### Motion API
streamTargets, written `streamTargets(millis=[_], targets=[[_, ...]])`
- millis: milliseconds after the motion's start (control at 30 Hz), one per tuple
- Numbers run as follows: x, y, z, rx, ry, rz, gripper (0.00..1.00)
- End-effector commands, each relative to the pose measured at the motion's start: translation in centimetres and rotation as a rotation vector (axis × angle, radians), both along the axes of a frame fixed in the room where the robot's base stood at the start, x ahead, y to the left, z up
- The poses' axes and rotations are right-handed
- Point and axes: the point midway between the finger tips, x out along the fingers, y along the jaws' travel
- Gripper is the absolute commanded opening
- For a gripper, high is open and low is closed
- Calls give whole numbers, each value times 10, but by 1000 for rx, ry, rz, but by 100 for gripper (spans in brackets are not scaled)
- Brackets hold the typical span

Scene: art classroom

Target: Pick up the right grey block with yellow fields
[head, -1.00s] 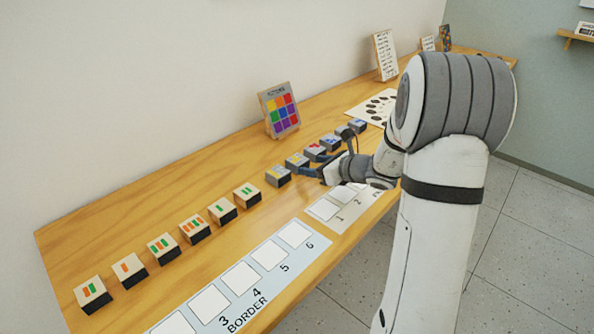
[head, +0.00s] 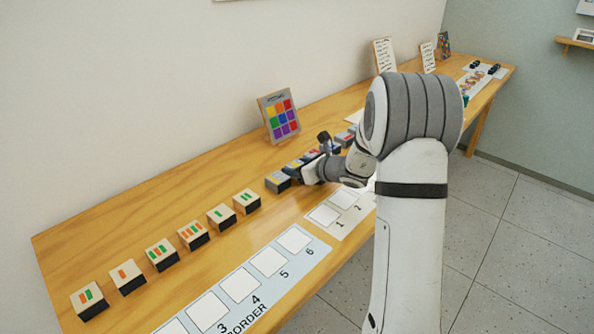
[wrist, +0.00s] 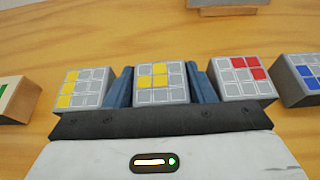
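The right grey block with yellow fields (wrist: 160,82) lies between the two blue fingers of my gripper (wrist: 160,88) in the wrist view. The fingers stand close along its left and right sides, with little or no gap. I cannot tell whether they press on it. Its near side is hidden by the gripper body. The other grey block with yellow fields (wrist: 84,88) stands just left of the left finger. In the head view that left block (head: 277,183) sits on the table, and my gripper (head: 306,170) is low over the row beside it.
A grey block with red fields (wrist: 241,75) stands close right of the right finger, then one with blue fields (wrist: 303,75). Several cream blocks (head: 161,252) line the wooden table (head: 130,215) to the left. A colour-grid card (head: 279,115) stands behind. Printed square strips (head: 268,262) lie in front.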

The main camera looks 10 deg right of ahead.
Motion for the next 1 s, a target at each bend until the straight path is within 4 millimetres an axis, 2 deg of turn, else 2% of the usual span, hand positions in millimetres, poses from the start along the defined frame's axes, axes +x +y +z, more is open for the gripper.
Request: streamTargets(millis=[33,300,567,667,1000], targets=[[0,0,0,0,0,0,45],[0,0,0,0,0,-1,24],[0,-1,5,0,-2,-1,24],[0,-1,19,-2,-5,0,24],[0,-1,84,-2,-4,-1,24]])
